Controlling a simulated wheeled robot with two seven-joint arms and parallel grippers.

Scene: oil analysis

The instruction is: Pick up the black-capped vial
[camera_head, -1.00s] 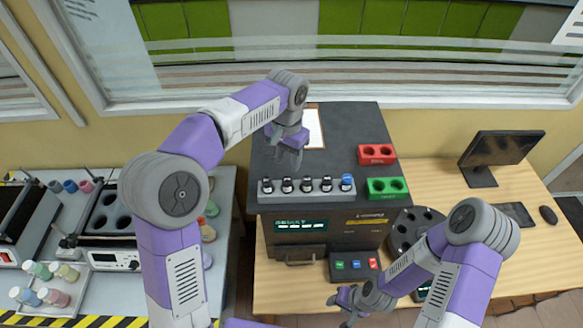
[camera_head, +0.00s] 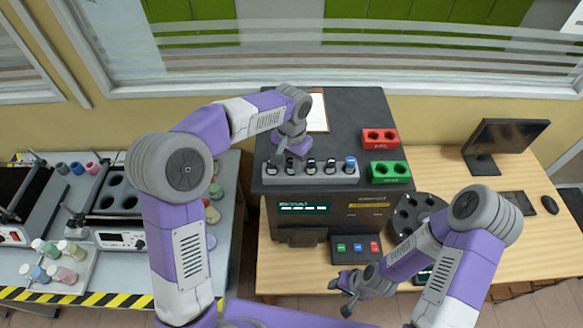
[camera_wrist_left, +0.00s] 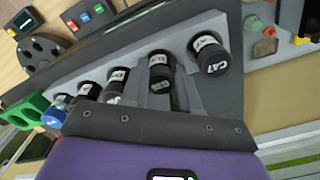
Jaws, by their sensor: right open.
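A grey rack (camera_head: 322,181) on the dark analyser holds a row of vials, several with black caps and one blue-capped vial (camera_head: 350,164) at its right end. My left gripper (camera_head: 284,158) is over the left part of this row and partly hides the vials there. In the left wrist view its fingers (camera_wrist_left: 168,95) are close to a black-capped vial (camera_wrist_left: 161,68), the second from the right. I cannot tell whether they are around it or beside it. Another black-capped vial (camera_wrist_left: 209,54) stands to its right. My right gripper (camera_head: 341,293) is open and empty, low in front of the analyser.
A red holder (camera_head: 380,139) and a green holder (camera_head: 390,172) sit on the analyser's right. A round black rotor (camera_head: 418,214) and a button box (camera_head: 355,247) stand nearby. A monitor (camera_head: 504,140) is at right. A left bench holds coloured bottles (camera_head: 67,252).

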